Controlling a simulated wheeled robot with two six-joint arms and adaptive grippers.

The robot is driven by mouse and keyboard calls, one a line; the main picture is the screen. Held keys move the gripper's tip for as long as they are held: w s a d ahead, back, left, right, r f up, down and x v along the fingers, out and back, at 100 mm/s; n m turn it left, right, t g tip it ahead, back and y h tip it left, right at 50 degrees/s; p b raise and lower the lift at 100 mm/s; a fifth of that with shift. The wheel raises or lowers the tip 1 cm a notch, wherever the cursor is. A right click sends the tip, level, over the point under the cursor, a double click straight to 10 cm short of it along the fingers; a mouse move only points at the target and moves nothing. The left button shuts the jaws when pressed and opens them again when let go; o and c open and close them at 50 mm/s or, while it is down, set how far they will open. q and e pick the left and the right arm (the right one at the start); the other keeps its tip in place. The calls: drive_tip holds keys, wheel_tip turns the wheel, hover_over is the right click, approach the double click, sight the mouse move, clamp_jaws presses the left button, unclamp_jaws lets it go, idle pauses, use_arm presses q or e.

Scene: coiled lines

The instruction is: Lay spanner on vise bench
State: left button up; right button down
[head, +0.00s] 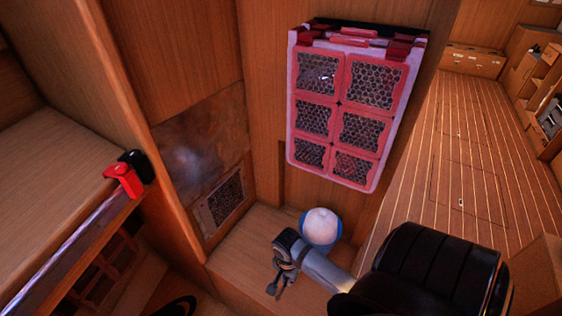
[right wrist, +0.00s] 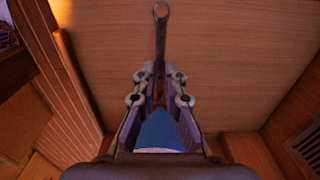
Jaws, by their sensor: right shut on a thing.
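My right gripper (head: 277,284) hangs low in the middle of the head view, over a wooden ledge. In the right wrist view its fingers (right wrist: 160,85) are shut on the spanner (right wrist: 161,38). The spanner's shaft sticks straight out past the fingertips and ends in a ring; its other end is hidden between the fingers. I cannot pick out the spanner clearly in the head view. A wooden bench top (head: 45,185) is at the left, with a red and black vise-like thing (head: 124,180) at its edge, apart from the gripper. My left gripper does not show.
A red and white rack with mesh panels (head: 338,105) hangs on the wooden wall above my right gripper. A wooden post (head: 135,110) stands between the bench and the ledge (head: 240,245). Open striped floor (head: 460,160) lies at the right.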

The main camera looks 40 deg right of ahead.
drive_tip(key=w+d+f, duration=0.1)
drive_tip(key=w+f, duration=0.1)
drive_tip(key=w+d+f+b, duration=0.1)
drive_tip(key=w+f, duration=0.1)
drive_tip(key=w+d+f+b, duration=0.1)
drive_tip(key=w+f, duration=0.1)
drive_tip(key=shift+d+f, duration=0.25)
drive_tip(key=shift+w+f, duration=0.1)
drive_tip(key=shift+w, duration=0.15)
drive_tip(key=shift+w+f, duration=0.15)
drive_tip(key=shift+f, duration=0.05)
wheel_tip(320, 180, down, 3)
drive_tip(key=shift+w+r+b, duration=0.1)
drive_tip(key=shift+w+b, duration=0.05)
drive_tip(key=shift+b, duration=0.55)
drive_tip(key=shift+f, duration=0.2)
drive_tip(key=shift+f, duration=0.15)
drive_tip(key=c, duration=1.4)
unclamp_jaws()
drive_tip(key=shift+c, duration=0.2)
